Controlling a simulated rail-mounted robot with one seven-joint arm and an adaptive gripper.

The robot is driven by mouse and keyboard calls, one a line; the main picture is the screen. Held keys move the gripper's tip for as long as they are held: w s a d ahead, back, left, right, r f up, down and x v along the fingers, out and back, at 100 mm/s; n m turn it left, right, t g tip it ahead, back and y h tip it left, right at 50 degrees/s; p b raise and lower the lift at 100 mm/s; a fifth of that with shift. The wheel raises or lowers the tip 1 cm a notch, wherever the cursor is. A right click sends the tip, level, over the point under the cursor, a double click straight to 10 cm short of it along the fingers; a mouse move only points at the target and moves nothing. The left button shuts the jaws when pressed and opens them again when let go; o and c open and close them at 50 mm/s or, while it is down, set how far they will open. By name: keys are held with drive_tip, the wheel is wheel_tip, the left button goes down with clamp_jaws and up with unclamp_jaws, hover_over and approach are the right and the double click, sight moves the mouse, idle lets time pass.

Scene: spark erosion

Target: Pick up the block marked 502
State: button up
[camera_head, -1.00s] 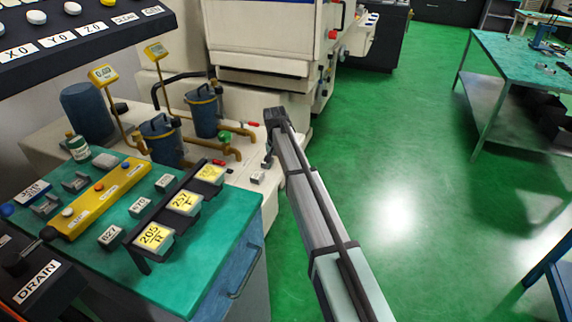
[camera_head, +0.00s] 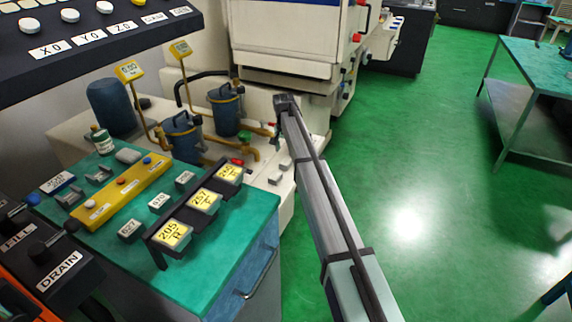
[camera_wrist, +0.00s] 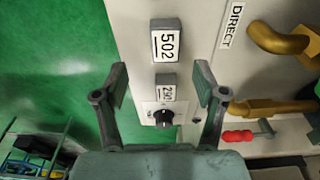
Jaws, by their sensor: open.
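The block marked 502 (camera_wrist: 166,42) is a small grey block with a white label on top. It lies on a pale machine ledge near its edge, in the upper middle of the wrist view. My gripper (camera_wrist: 161,77) is open and empty, its two fingers apart below the block in that view, not around it. A second grey block marked 290 (camera_wrist: 166,88) shows between the fingers. In the head view my gripper (camera_head: 275,130) hangs over the ledge, mostly hidden by my arm. A small grey block (camera_head: 275,178) lies on the ledge there, its marking unreadable.
A black knob (camera_wrist: 163,118) and brass pipes (camera_wrist: 270,105) with a red handle (camera_wrist: 238,136) are close by. In the head view, blue canisters (camera_head: 225,108) stand behind a green-topped cabinet (camera_head: 215,265) bearing marked blocks and a yellow strip. Green floor lies open to the right.

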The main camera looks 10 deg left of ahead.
sight(286, 162)
drive_tip(key=shift+w+a+f+p, duration=0.1)
drive_tip(key=shift+w+f+p, duration=0.1)
drive_tip(key=shift+f, duration=0.95)
drive_tip(key=shift+w+a+f+p, duration=0.1)
drive_tip(key=shift+f+p, duration=0.05)
drive_tip(key=shift+f, duration=1)
drive_tip(key=shift+w+f+p, duration=0.15)
drive_tip(key=shift+f+p, duration=0.05)
drive_tip(key=shift+f, duration=0.95)
clamp_jaws()
